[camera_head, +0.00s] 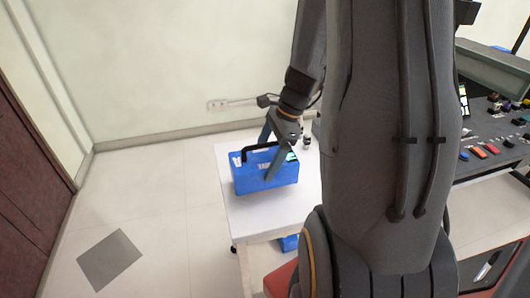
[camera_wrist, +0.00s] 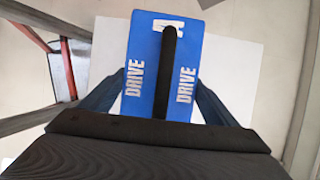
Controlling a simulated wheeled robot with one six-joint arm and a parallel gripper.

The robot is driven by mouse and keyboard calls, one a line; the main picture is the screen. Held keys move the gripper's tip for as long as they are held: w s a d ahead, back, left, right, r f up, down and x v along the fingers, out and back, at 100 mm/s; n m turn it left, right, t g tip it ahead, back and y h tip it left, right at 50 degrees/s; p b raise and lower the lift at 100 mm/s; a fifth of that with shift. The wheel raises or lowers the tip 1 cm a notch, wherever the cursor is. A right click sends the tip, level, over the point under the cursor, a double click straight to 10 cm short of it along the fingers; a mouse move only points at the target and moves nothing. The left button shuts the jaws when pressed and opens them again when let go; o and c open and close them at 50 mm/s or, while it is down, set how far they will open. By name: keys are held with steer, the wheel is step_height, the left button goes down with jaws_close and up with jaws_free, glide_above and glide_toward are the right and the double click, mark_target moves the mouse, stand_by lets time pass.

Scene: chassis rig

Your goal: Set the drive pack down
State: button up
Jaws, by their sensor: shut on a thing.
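The drive pack (camera_head: 262,176) is a blue box with a black top handle, upright at the white table in the head view. Whether its base touches the tabletop I cannot tell. In the wrist view the drive pack (camera_wrist: 136,75) shows from above, with white DRIVE lettering on both sides of the handle. My gripper (camera_head: 270,155) reaches down over the pack, one finger in front of its near face. In the wrist view its fingers lie along both sides of the pack, and it is shut on the pack. The fingertips are hidden there.
The white table (camera_head: 240,217) has bare room in front of the pack. A small dark item (camera_head: 306,144) stands at its back right. Another blue item (camera_head: 289,243) is partly visible below. A dark workbench (camera_head: 500,158) with several small parts is at right. A grey floor square (camera_head: 110,260) lies left.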

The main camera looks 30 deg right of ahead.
steer(key=shift+f, duration=1.65)
steer(key=o, duration=2.1)
steer(key=shift+f, duration=0.15)
steer(key=b+v, duration=0.1)
steer(key=v, duration=1.1)
steer(key=shift+s+a, duration=0.1)
steer(key=shift+a, duration=0.15)
steer(key=s+a+f+n+h, duration=0.1)
steer(key=s+a+n, duration=0.1)
steer(key=a+n, duration=0.3)
steer(key=s+a+f+n+h, duration=0.1)
steer(key=s+a+n, duration=0.1)
steer(key=a+n, duration=0.4)
steer(key=s+a+f+n+h, duration=0.1)
steer(key=a+n, duration=0.4)
steer(key=n, duration=0.5)
steer(key=shift+s+a+f+h, duration=0.35)
steer(key=shift+s+a+h, duration=0.05)
steer(key=shift+s+h, duration=0.25)
